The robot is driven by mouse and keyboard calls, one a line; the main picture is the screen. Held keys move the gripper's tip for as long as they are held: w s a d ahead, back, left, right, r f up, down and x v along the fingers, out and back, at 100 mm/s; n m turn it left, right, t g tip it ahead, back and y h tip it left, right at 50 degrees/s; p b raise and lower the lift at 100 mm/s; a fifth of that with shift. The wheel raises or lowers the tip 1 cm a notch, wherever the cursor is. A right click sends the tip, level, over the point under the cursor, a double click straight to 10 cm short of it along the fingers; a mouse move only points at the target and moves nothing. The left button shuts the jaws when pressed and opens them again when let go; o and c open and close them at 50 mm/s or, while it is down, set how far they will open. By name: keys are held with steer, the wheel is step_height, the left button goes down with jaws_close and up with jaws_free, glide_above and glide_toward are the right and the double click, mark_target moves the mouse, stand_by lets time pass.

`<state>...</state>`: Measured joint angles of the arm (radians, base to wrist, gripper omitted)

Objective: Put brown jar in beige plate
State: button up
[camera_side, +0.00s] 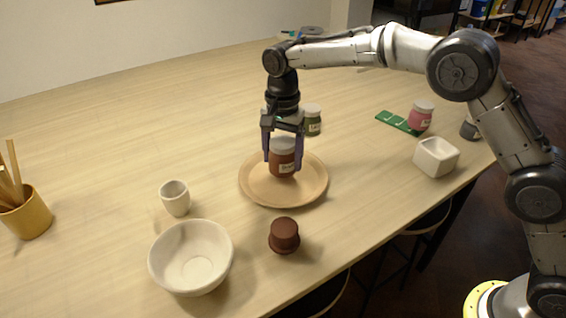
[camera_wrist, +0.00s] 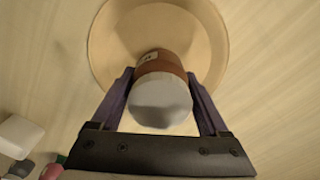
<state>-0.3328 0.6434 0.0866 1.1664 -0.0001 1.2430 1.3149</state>
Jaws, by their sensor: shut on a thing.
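The brown jar (camera_side: 281,160) has a grey-white lid and a pale label. My gripper (camera_side: 282,158) is shut on it, with one finger on each side. The beige plate (camera_side: 311,190) is round and shallow with a raised rim, and the jar is over its inside area. I cannot tell whether the jar's base touches the plate. In the wrist view the jar (camera_wrist: 161,88) is between my gripper's fingers (camera_wrist: 160,95), its lid toward the camera. The plate (camera_wrist: 108,45) shows behind it, partly hidden by the jar.
A green jar (camera_side: 313,122) stands just behind the plate. A dark brown lidded-looking piece (camera_side: 284,235), a large white bowl (camera_side: 190,258) and a small cup (camera_side: 175,197) stand in front. A square white dish (camera_side: 436,156) and pink jar (camera_side: 421,116) are right. The table's left rear is clear.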

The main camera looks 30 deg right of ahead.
steer(key=shift+f, duration=1.05)
steer(key=shift+f, duration=0.15)
steer(key=o, duration=1.6)
steer(key=shift+s+f, duration=0.1)
steer(key=shift+c, duration=0.2)
step_height(320, 180, up, 12)
steer(key=shift+f, duration=0.25)
steer(key=shift+r, duration=0.45)
steer(key=shift+d+r, duration=0.1)
